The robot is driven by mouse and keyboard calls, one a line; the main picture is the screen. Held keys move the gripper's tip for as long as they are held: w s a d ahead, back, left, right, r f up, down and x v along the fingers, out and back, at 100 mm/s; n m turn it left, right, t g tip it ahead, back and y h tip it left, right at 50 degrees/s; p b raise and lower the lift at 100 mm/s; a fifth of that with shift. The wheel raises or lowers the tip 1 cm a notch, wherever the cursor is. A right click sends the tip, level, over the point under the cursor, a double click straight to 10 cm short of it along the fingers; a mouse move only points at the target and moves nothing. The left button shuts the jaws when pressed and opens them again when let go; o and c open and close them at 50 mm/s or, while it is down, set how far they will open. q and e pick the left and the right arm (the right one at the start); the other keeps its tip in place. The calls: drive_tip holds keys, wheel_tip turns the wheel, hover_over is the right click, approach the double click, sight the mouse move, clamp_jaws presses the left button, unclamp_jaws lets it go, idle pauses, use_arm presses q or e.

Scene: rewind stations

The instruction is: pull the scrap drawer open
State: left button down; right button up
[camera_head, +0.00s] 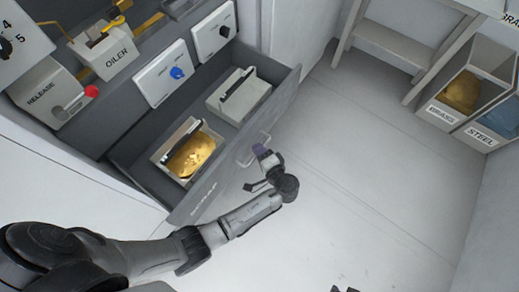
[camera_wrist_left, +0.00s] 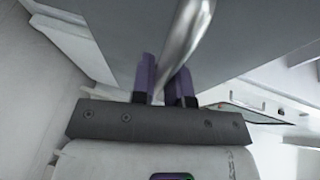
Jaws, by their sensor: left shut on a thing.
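The scrap drawer (camera_head: 285,98) is grey, with its label on the front, and stands well out from the cabinet. Its metal bar handle (camera_head: 242,161) also shows in the left wrist view (camera_wrist_left: 184,40). My left gripper (camera_head: 260,150) is at the drawer front, its purple fingers (camera_wrist_left: 163,84) shut on the handle, one on each side of the bar. Inside the drawer are a bin with golden scrap (camera_head: 192,158) and a second light bin (camera_head: 239,95) with a dark handle.
Above the drawer are the oiler (camera_head: 105,54), a release box (camera_head: 48,92) with a red knob, and a panel with a blue knob (camera_head: 162,73). Brass (camera_head: 441,109) and steel (camera_head: 482,137) bins stand at the right. The floor before the drawer is clear.

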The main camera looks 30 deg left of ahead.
use_arm(q)
drive_tip(key=c, duration=1.1)
unclamp_jaws()
drive_tip(key=shift+c, duration=0.2)
drive_tip(key=p+v, duration=0.2)
drive_tip(key=v, duration=0.5)
drive_tip(key=shift+d, duration=0.2)
